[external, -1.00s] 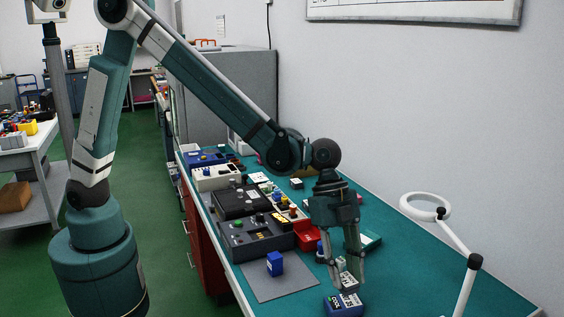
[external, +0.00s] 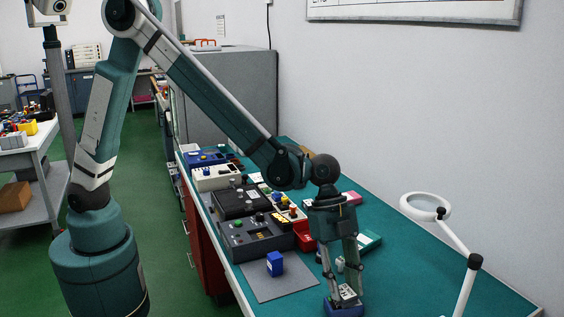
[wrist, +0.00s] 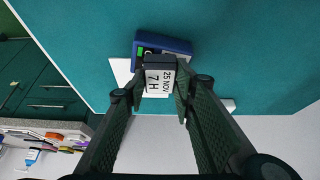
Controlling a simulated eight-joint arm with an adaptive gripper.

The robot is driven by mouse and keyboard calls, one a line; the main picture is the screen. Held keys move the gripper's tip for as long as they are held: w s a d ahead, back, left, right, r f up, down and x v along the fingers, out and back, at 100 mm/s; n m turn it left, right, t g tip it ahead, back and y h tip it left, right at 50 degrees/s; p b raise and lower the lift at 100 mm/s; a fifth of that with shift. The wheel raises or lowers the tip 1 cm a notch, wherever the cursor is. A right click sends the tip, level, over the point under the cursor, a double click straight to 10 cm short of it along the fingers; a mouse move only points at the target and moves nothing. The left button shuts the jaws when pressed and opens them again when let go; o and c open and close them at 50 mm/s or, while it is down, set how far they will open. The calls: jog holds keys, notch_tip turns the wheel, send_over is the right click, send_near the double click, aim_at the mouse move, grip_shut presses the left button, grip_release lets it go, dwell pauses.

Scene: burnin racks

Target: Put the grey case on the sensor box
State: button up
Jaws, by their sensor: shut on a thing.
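My gripper (external: 345,286) points down at the near end of the bench. It is shut on the grey case (wrist: 160,62), a small dark block with a white label reading "25 NOV" and "7 H" in the wrist view. A blue box (wrist: 152,43) with a small green patch, which seems to be the sensor box, lies directly below or just beyond the case. The blue box also shows under the fingers in the external view (external: 343,310). The case and fingers hide part of its top. I cannot tell whether the case touches it.
A small blue block (external: 275,263) stands on a grey mat (external: 290,286) to the left. Dark control boxes (external: 254,238) and a red bin (external: 306,237) stand behind it. A white ring lamp (external: 425,206) stands at right. The bench to the right of the gripper is mostly clear.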

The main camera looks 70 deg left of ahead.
jog(key=shift+f, duration=0.2)
jog(key=o, duration=0.9)
jog(key=shift+r, duration=0.2)
jog(key=shift+r+p, duration=0.35)
jog(key=shift+r, duration=0.05)
jog(key=p+v, duration=0.1)
jog(key=v, duration=1.1)
